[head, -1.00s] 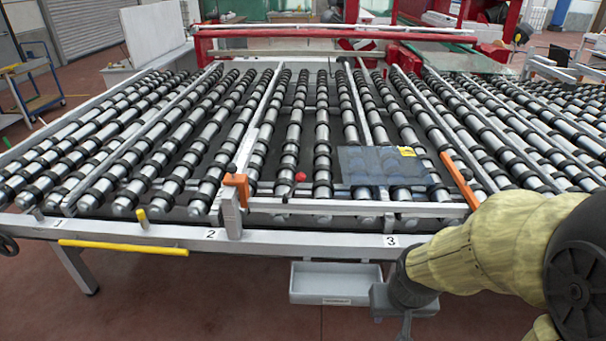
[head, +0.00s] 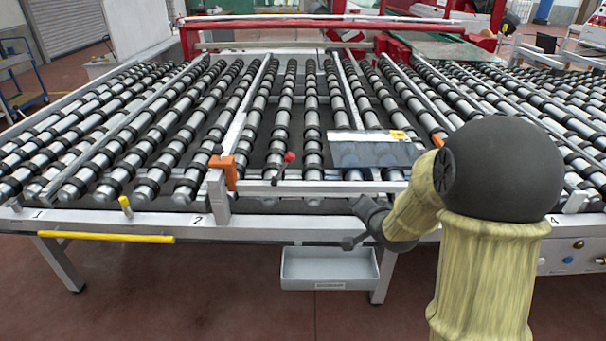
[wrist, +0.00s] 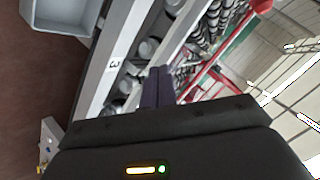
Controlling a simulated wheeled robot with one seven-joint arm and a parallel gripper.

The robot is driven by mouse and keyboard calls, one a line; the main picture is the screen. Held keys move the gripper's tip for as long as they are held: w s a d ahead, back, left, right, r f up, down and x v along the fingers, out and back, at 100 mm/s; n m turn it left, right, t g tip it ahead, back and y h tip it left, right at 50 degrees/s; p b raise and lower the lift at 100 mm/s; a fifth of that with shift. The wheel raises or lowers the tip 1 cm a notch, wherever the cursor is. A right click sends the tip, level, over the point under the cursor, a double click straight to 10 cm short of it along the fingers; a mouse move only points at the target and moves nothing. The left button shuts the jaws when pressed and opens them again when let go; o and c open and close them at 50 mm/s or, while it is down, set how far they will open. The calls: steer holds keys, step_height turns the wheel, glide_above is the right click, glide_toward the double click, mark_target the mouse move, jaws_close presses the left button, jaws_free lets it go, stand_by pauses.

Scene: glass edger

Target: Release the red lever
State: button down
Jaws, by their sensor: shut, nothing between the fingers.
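The red lever shows as a red ball knob (head: 289,157) on a short dark stem, just behind the front rail of the roller table in the head view. It leans slightly right. My gripper (head: 348,242) is at the table's front edge, to the right of the lever and nearer to me, well apart from it. In the wrist view its dark fingers (wrist: 158,86) are together with nothing between them. The lever cannot be made out in the wrist view.
A dark glass sheet (head: 372,153) lies on the rollers right of the lever. An orange block (head: 224,170) tops a post left of it. A yellow bar (head: 105,237) runs along the front left.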

mark_target(284, 167)
steer(key=w+a+f+m+t+y+b, duration=0.1)
steer(key=w+a+m+t+y+b, duration=0.4)
steer(key=w+y, duration=0.4)
steer(key=shift+a+m+t, duration=0.3)
steer(key=shift+a+m, duration=0.4)
steer(key=shift+f, duration=0.1)
steer(key=s+a+p+x, duration=0.1)
steer(key=a+p+x, duration=0.1)
steer(key=x, duration=1)
steer(key=shift+a+r, duration=0.4)
steer(key=shift+r, duration=0.05)
steer(key=shift+w+d+r, duration=0.1)
